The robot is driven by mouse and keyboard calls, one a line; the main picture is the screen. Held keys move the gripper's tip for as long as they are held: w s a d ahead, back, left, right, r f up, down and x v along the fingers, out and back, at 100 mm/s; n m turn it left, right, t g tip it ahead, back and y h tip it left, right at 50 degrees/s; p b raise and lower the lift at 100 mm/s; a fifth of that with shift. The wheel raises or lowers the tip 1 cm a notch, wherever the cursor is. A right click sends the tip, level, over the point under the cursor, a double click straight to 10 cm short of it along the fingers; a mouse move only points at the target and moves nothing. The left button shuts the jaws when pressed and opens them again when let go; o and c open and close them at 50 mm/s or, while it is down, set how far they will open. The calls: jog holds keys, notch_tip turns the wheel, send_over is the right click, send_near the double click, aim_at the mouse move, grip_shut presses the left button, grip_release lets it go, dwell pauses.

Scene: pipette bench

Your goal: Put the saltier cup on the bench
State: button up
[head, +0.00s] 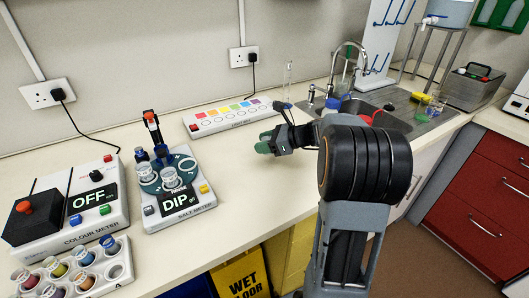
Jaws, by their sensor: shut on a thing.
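The salt meter (182,206) stands on the bench, its display reading DIP. I cannot tell by looking which is saltier. A probe with an orange-red top (151,118) stands upright behind them. My gripper (265,144) is over the bench to the right of the meter, in front of the light box, clear of both cups. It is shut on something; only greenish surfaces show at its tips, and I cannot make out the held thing.
The colour meter (92,199), reading OFF, and a rack of coloured cups (112,270) stand at left. The light box (232,115) lies along the wall. The sink (385,97) is beyond my arm. Bare bench (245,190) lies right of the salt meter.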

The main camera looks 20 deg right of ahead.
jog(key=shift+w+d+f, duration=0.15)
jog(key=shift+w+f, duration=0.2)
jog(key=shift+f, duration=1.7)
jog(key=shift+b, duration=0.3)
jog(key=shift+f, duration=0.2)
jog(key=o, duration=0.9)
